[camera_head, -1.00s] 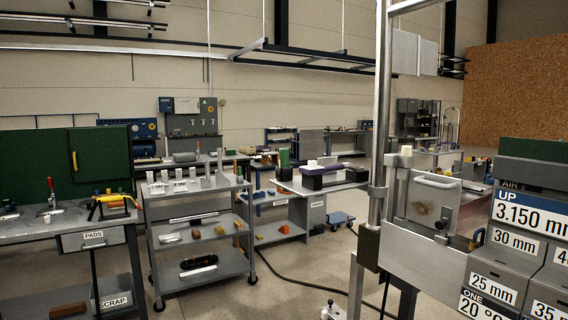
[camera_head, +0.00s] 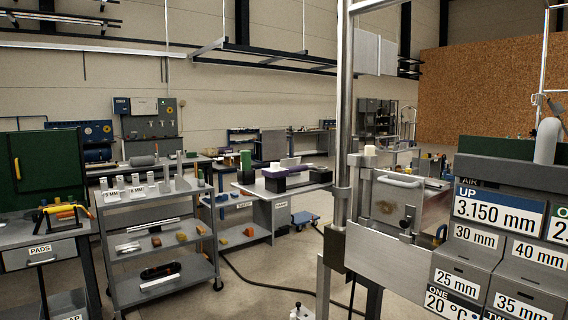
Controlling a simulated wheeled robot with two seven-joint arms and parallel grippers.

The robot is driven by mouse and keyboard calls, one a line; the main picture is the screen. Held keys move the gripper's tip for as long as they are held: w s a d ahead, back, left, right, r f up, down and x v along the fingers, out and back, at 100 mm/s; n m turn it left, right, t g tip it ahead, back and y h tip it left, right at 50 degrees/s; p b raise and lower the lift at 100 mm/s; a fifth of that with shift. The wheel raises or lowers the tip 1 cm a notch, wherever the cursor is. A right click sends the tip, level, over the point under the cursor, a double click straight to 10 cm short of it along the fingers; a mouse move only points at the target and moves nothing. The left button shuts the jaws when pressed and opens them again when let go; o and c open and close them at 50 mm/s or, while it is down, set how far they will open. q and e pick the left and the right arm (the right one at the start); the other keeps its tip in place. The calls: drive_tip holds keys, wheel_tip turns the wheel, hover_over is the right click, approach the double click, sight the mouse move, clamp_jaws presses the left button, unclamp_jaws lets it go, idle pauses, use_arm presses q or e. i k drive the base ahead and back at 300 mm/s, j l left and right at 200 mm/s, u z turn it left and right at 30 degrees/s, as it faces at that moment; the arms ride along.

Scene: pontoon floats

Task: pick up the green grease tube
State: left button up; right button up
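A small green upright cylinder (camera_head: 246,160) stands at the left part of the bench in the middle distance, close to a black block. It may be the green grease tube, but it is too small to tell for sure. Neither of my grippers shows in the head view.
A grey trolley (camera_head: 160,240) with several shelves stands at the left, beside a bench with a green board (camera_head: 60,168). A metal post (camera_head: 344,110) and labelled grey boxes (camera_head: 468,285) fill the near right. Open floor with a dark cable (camera_head: 265,290) lies between.

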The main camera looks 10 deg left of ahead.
sight(246, 154)
drive_tip(key=i+j+z, duration=0.15)
drive_tip(key=j, duration=0.2)
drive_tip(key=i+j+z, duration=0.2)
drive_tip(key=j, duration=0.15)
drive_tip(key=i+j+z, duration=0.15)
drive_tip(key=j, duration=0.25)
drive_tip(key=i+j+z, duration=0.2)
drive_tip(key=j, duration=0.2)
drive_tip(key=k, duration=0.1)
